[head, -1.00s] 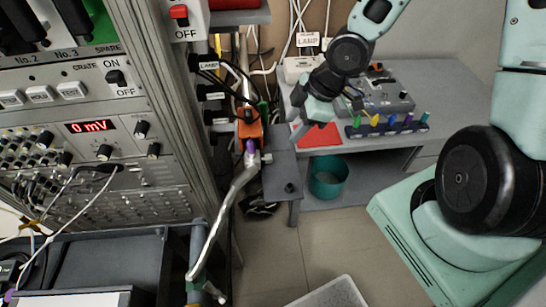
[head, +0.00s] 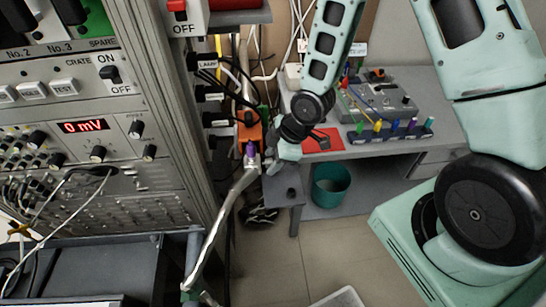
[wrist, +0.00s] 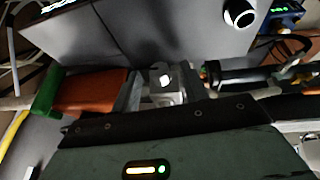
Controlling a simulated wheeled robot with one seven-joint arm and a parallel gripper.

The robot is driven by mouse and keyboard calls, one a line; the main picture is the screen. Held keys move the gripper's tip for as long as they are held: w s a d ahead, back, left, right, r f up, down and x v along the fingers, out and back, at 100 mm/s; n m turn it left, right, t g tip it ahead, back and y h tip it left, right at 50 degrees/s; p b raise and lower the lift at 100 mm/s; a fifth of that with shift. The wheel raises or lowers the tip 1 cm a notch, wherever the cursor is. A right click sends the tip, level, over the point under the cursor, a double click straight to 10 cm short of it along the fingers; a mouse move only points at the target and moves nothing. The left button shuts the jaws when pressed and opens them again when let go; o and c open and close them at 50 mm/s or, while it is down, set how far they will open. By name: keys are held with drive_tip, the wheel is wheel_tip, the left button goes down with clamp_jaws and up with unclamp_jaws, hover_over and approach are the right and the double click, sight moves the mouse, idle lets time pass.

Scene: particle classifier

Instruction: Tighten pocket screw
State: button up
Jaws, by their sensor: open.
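A metal pipe (head: 230,205) rises to a purple collar (head: 250,149) below an orange part (head: 249,128). A small silver fitting that looks like the pocket screw juts from the pipe's right side near the collar; in the head view my gripper (head: 274,163) partly hides it. My gripper is open there, close to the pipe. In the wrist view a grey metal piece with a bright spot (wrist: 165,79) shows between the fingers (wrist: 162,92). I cannot tell whether they touch it.
The instrument rack (head: 100,140) stands close on the left, with black plugs and cables beside the pipe. A grey ledge with a dark knob (head: 291,191) lies just right. A bench (head: 455,105) with a red sheet (head: 325,141) and a teal bin (head: 331,185) stand behind.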

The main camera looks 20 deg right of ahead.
clamp_jaws()
drive_tip(key=shift+p, duration=0.3)
